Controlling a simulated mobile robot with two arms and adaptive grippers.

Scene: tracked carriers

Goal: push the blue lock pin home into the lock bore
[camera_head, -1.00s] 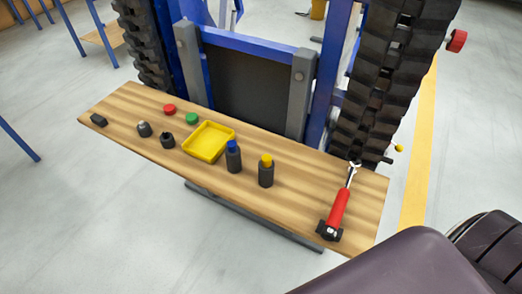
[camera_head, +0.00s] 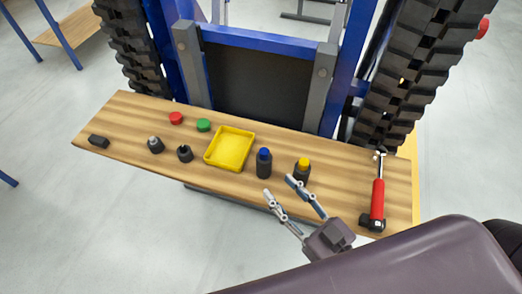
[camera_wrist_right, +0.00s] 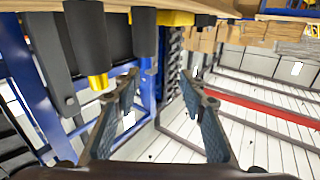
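A dark upright cylinder with a blue top (camera_head: 264,162) stands on the wooden board, just right of the yellow tray. It is the only small blue piece I see there; I cannot tell whether it is the lock pin. No lock bore can be made out. My right gripper (camera_head: 279,187) is open and empty at the board's front edge, in front of the blue-topped cylinder and a yellow-topped cylinder (camera_head: 302,171). The right wrist view appears upside down, with open fingers (camera_wrist_right: 160,82) and the yellow-topped cylinder (camera_wrist_right: 97,80) at left. My left gripper is out of view.
The wooden board (camera_head: 340,195) also holds a yellow tray (camera_head: 230,148), red (camera_head: 176,118) and green (camera_head: 203,125) caps, several small dark parts and a red-handled tool (camera_head: 377,200). A blue frame and black tracks (camera_head: 420,60) stand behind it.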

